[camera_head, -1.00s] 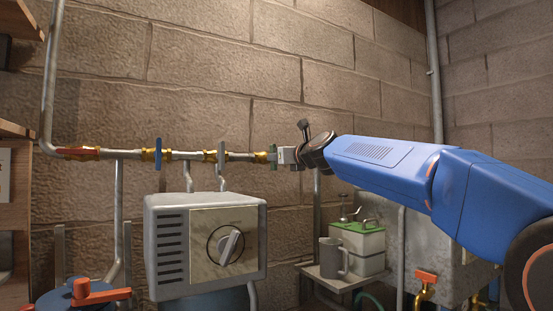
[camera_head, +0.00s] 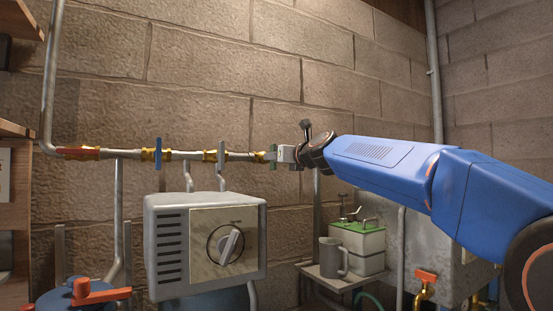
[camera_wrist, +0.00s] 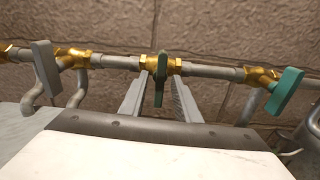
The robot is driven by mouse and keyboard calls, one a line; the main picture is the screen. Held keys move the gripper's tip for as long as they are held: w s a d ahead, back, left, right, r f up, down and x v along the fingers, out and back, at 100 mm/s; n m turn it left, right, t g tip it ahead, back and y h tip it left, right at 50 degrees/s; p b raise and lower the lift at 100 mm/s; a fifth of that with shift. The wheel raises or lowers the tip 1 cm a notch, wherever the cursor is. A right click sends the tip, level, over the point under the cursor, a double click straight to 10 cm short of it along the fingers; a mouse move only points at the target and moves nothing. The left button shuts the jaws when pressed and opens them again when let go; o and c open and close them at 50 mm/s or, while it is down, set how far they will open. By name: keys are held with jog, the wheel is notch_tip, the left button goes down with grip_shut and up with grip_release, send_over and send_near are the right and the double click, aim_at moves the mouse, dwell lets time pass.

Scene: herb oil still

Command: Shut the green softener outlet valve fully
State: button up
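A brass valve with a dark green lever (camera_wrist: 159,82) sits in the middle of the wrist view. Its lever stands across the horizontal pipe. In the head view a green lever (camera_head: 273,165) shows at my fingertips, partly covered. My gripper (camera_wrist: 158,98) is open, with one grey finger on each side of the dark green lever and a gap on both sides. My gripper in the head view (camera_head: 276,154) is at the pipe's right end. A second valve with a teal-green lever (camera_wrist: 287,90) is to the right, its lever slanted. I cannot read labels on either.
A grey-lever valve (camera_wrist: 46,68) is left of the fingers, and a blue-lever valve (camera_head: 158,153) is farther left. A grey box with a dial (camera_head: 228,245) stands below the pipe. A mug (camera_head: 332,258) stands on a shelf at lower right. The brick wall is close behind.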

jog(key=v, duration=1.7)
jog(key=shift+s+d, duration=0.2)
dwell(1.0)
